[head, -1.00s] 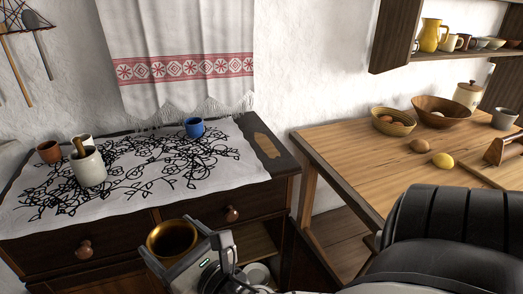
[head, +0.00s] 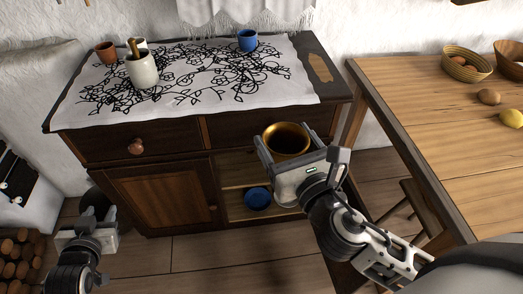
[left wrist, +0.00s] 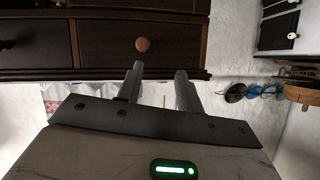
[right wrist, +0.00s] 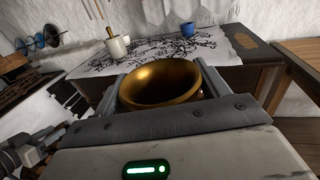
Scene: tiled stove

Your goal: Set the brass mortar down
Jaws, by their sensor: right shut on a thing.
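The brass mortar (head: 287,138) is a golden, wide-mouthed bowl, upright and apparently empty. My right gripper (head: 285,152) is shut on it and holds it in the air in front of the dark wooden dresser (head: 163,193). The mortar (right wrist: 160,82) fills the space between the fingers in the right wrist view. My left gripper (head: 97,214) is low at the left in the head view. In the left wrist view its two fingers (left wrist: 159,88) stand apart with nothing between them, facing a drawer front.
A white embroidered cloth (head: 215,88) covers most of the dresser top. On it stand a white crock (head: 142,71), a brown cup (head: 106,52) and a blue mug (head: 247,39). A wooden table (head: 430,110) is at right. A blue bowl (head: 257,197) sits on a lower shelf.

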